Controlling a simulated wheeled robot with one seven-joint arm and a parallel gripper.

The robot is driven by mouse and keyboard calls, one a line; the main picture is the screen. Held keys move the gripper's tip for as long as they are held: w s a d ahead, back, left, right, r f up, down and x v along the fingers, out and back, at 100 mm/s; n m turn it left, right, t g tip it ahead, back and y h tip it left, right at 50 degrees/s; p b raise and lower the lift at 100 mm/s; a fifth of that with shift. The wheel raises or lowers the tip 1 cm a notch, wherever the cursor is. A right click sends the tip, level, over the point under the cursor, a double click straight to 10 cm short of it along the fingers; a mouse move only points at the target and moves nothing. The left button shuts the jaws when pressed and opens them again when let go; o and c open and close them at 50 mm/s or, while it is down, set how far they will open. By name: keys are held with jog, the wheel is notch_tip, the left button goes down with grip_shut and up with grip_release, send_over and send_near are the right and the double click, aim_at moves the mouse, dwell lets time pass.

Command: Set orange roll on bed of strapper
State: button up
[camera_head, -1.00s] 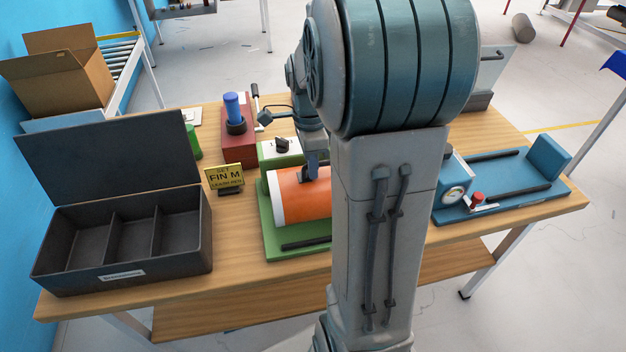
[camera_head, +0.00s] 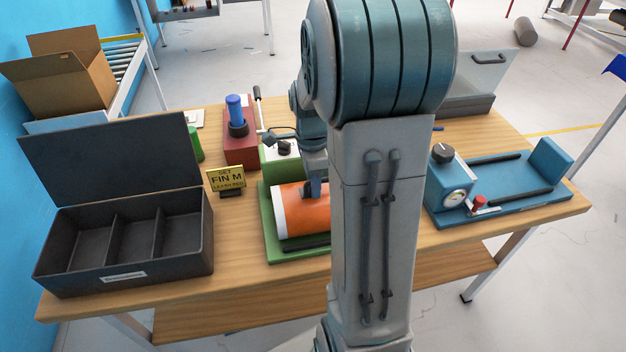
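The orange roll (camera_head: 305,215), with a white band at its left end, lies lengthwise over the green bed (camera_head: 268,222) of a green machine with a black knob (camera_head: 284,148). The roll appears down on or very close to the bed, behind its dark front rail (camera_head: 308,244). My gripper (camera_head: 316,188) points down at the roll's top, with one finger showing against the orange. It appears shut on the roll. My arm hides the roll's right end, the bed's right part and the other finger.
A blue machine (camera_head: 500,188) with a gauge and rails stands right. A black open-lidded box (camera_head: 125,235) with compartments is at left. A yellow sign (camera_head: 226,178), a red block (camera_head: 240,150) with a blue cylinder and a grey clear-lidded box (camera_head: 468,105) surround the green machine.

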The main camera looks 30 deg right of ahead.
jog(key=shift+r, duration=0.1)
notch_tip(320, 180, up, 11)
jog(key=w, duration=0.1)
jog(key=s+a+f+n+t, duration=0.1)
jog(key=s+a+n+t, duration=0.1)
jog(key=s+a+n, duration=0.4)
jog(key=s+a+f+n+t, duration=0.1)
jog(key=s+a+n, duration=0.5)
jog(key=n, duration=0.9)
jog(key=shift+s+t, duration=0.5)
jog(key=shift+s, duration=0.4)
jog(key=shift+d, duration=0.1)
